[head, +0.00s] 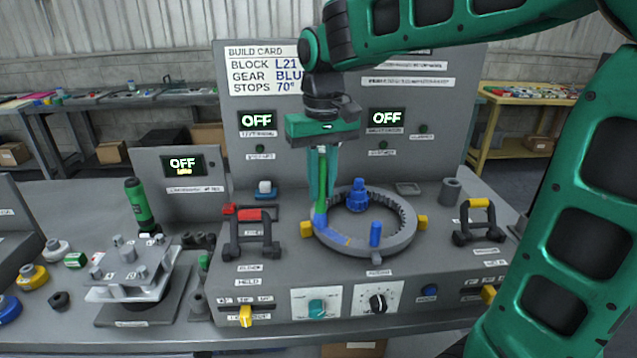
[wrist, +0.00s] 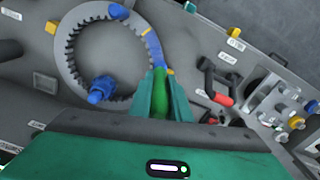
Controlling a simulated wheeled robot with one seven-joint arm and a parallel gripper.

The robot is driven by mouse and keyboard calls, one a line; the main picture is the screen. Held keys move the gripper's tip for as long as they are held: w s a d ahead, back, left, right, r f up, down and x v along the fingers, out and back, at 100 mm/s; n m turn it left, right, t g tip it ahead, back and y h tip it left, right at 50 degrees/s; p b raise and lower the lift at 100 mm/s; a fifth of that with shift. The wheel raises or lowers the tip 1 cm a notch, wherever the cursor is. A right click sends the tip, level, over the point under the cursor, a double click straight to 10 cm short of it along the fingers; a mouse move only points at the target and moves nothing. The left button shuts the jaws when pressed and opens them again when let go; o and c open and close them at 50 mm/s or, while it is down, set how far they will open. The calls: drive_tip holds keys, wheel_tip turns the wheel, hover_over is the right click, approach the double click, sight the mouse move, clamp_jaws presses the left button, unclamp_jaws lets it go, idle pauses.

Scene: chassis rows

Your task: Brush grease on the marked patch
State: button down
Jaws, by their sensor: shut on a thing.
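My gripper (head: 322,180) is shut on a green-handled brush (head: 322,165), which points down at the left side of a grey toothed ring (head: 398,240). The brush also shows between the fingers in the wrist view (wrist: 161,103). In the head view the patch (head: 335,238) starts at the brush's lower end. The brush tip is at or just above the patch; contact cannot be told.
A blue gear-like knob (head: 358,197) stands inside the ring and a blue peg (head: 375,233) on its front. A red-topped clamp handle (head: 250,232) is left, a yellow-topped one (head: 478,222) right.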

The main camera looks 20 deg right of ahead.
drive_tip(key=shift+f, duration=0.35)
drive_tip(key=shift+s+d, duration=1.3)
drive_tip(key=shift+s, duration=1.8)
drive_tip(key=shift+w+a+r, duration=0.1)
drive_tip(key=shift+w+a, duration=0.35)
drive_tip(key=shift+w, duration=0.6)
drive_tip(key=shift+w+a+f, duration=0.1)
drive_tip(key=shift+w+a, duration=0.3)
drive_tip(key=shift+w, duration=0.6)
drive_tip(key=shift+w+a+r, duration=0.1)
drive_tip(key=shift+w+a, duration=0.35)
drive_tip(key=shift+w, duration=0.6)
drive_tip(key=shift+s+d, duration=1.3)
drive_tip(key=shift+s, duration=1.8)
drive_tip(key=shift+w+a, duration=0.45)
drive_tip(key=shift+w, duration=0.6)
drive_tip(key=shift+w+a, duration=0.4)
drive_tip(key=shift+w, duration=0.65)
drive_tip(key=shift+w+a, duration=0.45)
drive_tip(key=shift+w, duration=0.6)
